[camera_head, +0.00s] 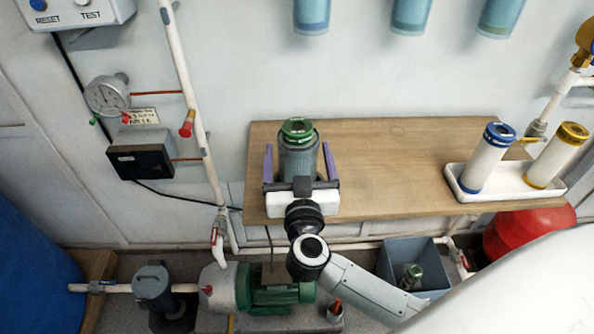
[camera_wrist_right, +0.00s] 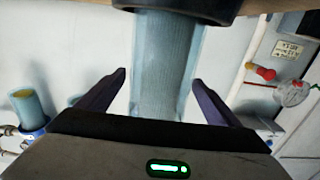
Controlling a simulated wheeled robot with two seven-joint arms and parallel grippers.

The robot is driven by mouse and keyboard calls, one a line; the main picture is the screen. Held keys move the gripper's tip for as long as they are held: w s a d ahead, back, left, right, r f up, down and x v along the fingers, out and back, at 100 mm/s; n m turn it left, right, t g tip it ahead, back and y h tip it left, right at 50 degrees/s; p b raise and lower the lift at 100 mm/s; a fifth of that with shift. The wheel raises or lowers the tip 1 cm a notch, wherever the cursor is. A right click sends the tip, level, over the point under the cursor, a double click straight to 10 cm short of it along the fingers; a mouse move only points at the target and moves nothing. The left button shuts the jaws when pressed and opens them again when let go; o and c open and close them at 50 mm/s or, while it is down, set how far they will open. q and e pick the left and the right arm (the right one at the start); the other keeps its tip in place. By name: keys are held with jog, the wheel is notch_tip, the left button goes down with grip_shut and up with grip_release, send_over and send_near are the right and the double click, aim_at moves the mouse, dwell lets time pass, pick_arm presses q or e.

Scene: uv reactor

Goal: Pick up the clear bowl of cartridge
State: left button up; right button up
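The clear bowl (camera_head: 299,160) is a blue-grey see-through cylinder standing upright on the wooden shelf, with a green top (camera_head: 297,128). The bowl also shows in the right wrist view (camera_wrist_right: 165,60), with a ribbed inside and a dark collar at the picture's top. My right gripper (camera_head: 297,147) is open, with one purple finger on each side of the bowl. In the right wrist view my right gripper (camera_wrist_right: 160,76) shows gaps between both fingers and the bowl wall. The bowl's lower front is hidden behind the gripper body. My left gripper is not in view.
A white tray (camera_head: 505,194) on the shelf's right holds a blue-capped cartridge (camera_head: 487,158) and a yellow-capped cartridge (camera_head: 556,156). Blue cylinders (camera_head: 411,14) hang above. A pipe (camera_head: 190,95) runs left of the shelf (camera_head: 400,165). The shelf's middle is clear.

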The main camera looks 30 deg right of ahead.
jog(key=c, duration=1.4)
jog(key=shift+c, duration=1.2)
